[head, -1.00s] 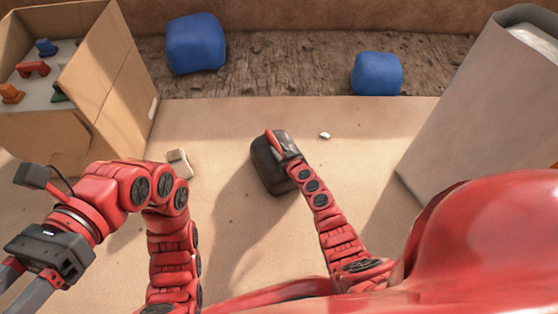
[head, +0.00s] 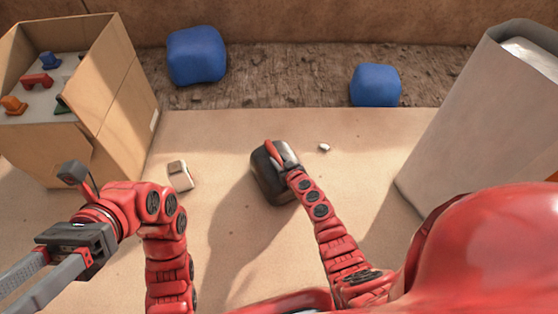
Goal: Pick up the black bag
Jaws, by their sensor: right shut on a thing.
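The black bag (head: 271,183) is a dark, rounded block in the middle of the head view, with a shadow to its lower left. My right gripper (head: 275,155) is at the bag's top right side and is shut on it. The gripper partly covers the bag, and its far finger is hard to make out. I cannot tell whether the bag touches the floor. My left gripper (head: 22,283) is at the lower left, with two grey fingers apart and nothing seen between them. Its fingertips run to the picture's edge.
An open cardboard box (head: 100,85) with small coloured pieces stands at the upper left. Two blue blocks (head: 196,56) (head: 376,86) lie on the dark strip at the back. A tall grey bin (head: 455,120) stands at right. A small beige block (head: 181,177) and a white pebble (head: 324,147) lie near the bag.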

